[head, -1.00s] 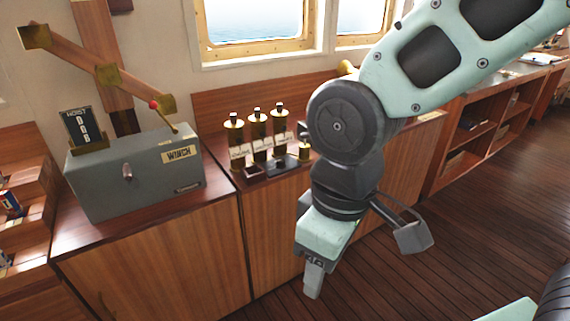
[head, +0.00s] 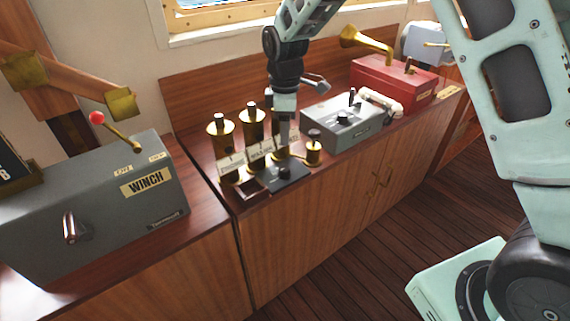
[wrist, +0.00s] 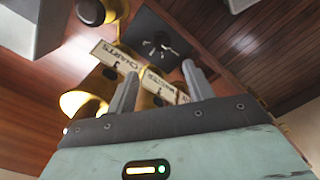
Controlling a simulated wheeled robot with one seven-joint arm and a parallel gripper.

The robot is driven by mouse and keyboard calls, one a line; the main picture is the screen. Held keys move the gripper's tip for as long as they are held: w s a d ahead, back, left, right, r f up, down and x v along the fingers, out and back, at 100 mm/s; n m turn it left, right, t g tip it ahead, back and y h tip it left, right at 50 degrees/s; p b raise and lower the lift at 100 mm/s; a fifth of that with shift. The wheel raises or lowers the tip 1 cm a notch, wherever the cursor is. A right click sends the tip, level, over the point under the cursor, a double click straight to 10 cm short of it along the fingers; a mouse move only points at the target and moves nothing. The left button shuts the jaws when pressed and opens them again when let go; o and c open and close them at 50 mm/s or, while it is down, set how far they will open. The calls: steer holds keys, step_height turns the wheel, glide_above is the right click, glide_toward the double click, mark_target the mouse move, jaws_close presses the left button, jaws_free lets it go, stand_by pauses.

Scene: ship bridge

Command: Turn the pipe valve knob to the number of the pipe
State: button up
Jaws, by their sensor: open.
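A black plate with a round dark knob (head: 285,173) lies on the wooden counter in front of the brass pipes. In the wrist view the knob (wrist: 160,46) has small white marks around it, too small to read. Two brass pipes (head: 220,140) (head: 252,125) with dark caps show clearly; a third is mostly hidden behind my gripper. My gripper (head: 285,140) is open and points down above the pipes, behind the knob plate. Its fingers (wrist: 160,70) are apart and empty.
A small brass post (head: 314,150) stands right of the knob. Farther right are a grey box with a handset (head: 342,122) and a red box with a brass horn (head: 390,85). A grey winch box (head: 110,205) stands left.

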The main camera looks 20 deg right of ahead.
mark_target(285, 168)
step_height(285, 168, down, 12)
steer(key=shift+s+f+p, duration=0.1)
steer(key=shift+f+p, duration=0.1)
steer(key=shift+p, duration=0.4)
steer(key=c, duration=1)
